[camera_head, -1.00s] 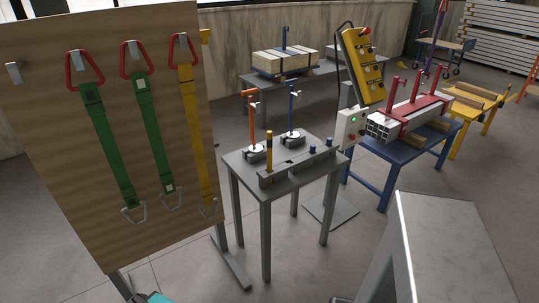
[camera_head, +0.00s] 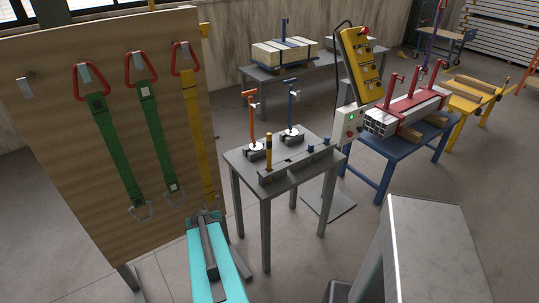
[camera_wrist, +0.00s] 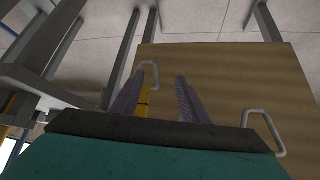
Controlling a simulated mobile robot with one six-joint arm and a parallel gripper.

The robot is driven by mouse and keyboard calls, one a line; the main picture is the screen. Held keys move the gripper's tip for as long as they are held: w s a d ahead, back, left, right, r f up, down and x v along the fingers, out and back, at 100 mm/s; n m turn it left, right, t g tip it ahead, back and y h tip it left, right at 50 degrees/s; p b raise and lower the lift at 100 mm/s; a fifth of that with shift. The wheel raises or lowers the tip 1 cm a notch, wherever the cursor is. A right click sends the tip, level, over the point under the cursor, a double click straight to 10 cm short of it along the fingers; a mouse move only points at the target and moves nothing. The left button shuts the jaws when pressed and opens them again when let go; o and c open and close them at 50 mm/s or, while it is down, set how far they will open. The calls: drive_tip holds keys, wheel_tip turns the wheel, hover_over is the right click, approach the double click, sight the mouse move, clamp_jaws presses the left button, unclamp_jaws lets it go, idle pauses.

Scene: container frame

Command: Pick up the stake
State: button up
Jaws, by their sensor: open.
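My gripper (camera_head: 205,214) is in front of the lower part of the strap board, left of that table and apart from the post. In the wrist view my gripper (camera_wrist: 158,84) is open, its two fingers spread. Part of the yellow strap (camera_wrist: 145,100) shows beside the left finger; I cannot tell whether they touch. The post is not recognisable in the wrist view.
The wooden board (camera_head: 60,130) carries green straps (camera_head: 115,150) and a yellow strap (camera_head: 197,120) with metal hooks. Orange (camera_head: 251,115) and blue (camera_head: 290,105) handled tools stand beside the post. A yellow control box (camera_head: 362,65) hangs behind right; a grey cabinet (camera_head: 435,240) stands front right.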

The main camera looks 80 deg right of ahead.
drive_tip(key=s+d+r+m+g+h+p, duration=0.1)
drive_tip(key=s+d+r+m+h+p, duration=0.3)
drive_tip(key=s+d+r, duration=1.6)
wheel_tip(320, 180, up, 3)
drive_tip(key=s+h+p, duration=0.1)
drive_tip(key=h, duration=0.1)
drive_tip(key=shift+s+m+g+h, duration=0.3)
drive_tip(key=shift+s+h, duration=0.05)
drive_tip(key=shift+h, duration=0.05)
drive_tip(key=shift+w+f, duration=0.15)
drive_tip(key=shift+d+b, duration=0.15)
drive_tip(key=shift+b, duration=0.6)
